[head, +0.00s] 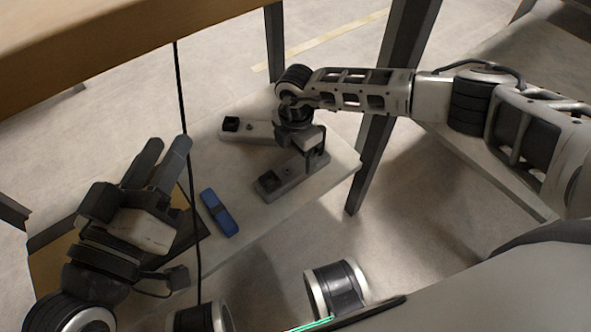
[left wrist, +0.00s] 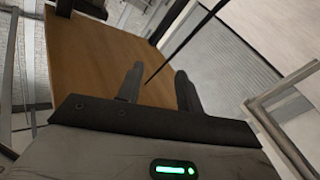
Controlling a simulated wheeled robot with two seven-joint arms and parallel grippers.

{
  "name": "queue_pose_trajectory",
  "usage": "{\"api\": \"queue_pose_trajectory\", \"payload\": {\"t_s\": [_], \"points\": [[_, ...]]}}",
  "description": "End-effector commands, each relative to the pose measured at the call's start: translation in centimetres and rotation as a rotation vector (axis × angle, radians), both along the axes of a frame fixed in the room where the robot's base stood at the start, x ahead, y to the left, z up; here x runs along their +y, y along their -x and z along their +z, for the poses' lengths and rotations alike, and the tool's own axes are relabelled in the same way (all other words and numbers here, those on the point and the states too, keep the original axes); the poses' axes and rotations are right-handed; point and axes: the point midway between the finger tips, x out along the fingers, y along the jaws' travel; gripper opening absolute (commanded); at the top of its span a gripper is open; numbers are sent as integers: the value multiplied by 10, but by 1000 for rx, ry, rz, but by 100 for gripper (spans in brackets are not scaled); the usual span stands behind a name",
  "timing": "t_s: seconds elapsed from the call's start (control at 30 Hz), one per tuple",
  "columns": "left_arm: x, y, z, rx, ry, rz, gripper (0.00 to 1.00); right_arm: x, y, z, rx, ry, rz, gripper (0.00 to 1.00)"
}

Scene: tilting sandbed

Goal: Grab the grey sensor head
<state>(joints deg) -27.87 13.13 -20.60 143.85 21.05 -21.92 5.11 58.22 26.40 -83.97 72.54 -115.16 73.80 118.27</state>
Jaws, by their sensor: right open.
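Two similar grey bar-shaped parts with dark square ends lie on the pale lower board. One grey part (head: 247,129) is at the back; the other (head: 280,181) is nearer the front edge. I cannot tell which is the sensor head. My right gripper (head: 313,160) points down at the right end of the nearer part, partly hiding it; I cannot tell whether it touches. Its jaws are open. My left gripper (head: 167,146) is at the left of the board, fingers apart and empty. Its fingers also show in the left wrist view (left wrist: 158,84).
A blue object (head: 219,212) lies on the pale board (head: 333,178) between my grippers. A thin black cable (head: 186,130) hangs beside my left gripper. A wooden tabletop (head: 110,40) overhangs at upper left. A dark post (head: 384,110) stands behind my right forearm.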

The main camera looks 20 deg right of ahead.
Motion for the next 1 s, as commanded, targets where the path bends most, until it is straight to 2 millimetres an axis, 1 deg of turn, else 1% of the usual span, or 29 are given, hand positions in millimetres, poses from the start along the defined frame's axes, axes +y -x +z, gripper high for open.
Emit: {"api": "queue_pose_trajectory", "payload": {"t_s": [0.03,0.23,0.3,0.4,0.57,0.6,0.67,0.7,0.8,1.0], "points": [[1,-4,3,-67,-18,7,36,1,1,-12,2,1,0,80],[5,-12,34,-332,-85,42,36,3,3,-39,2,0,-1,80],[6,-12,41,-390,-98,49,36,2,3,-44,2,0,-1,80],[6,-12,47,-427,-105,53,36,2,3,-45,1,-1,-1,80],[6,-12,48,-427,-106,54,36,2,3,-45,1,-1,0,80],[6,-12,48,-427,-106,54,36,3,3,-44,1,-1,0,77],[6,-12,48,-426,-105,54,36,3,3,-44,1,-1,0,61],[6,-12,48,-425,-105,53,36,3,3,-44,1,-1,0,49],[6,-12,48,-425,-105,53,36,3,3,-44,1,-1,0,24],[6,-12,48,-425,-104,52,36,3,3,-44,1,-2,0,24]]}}
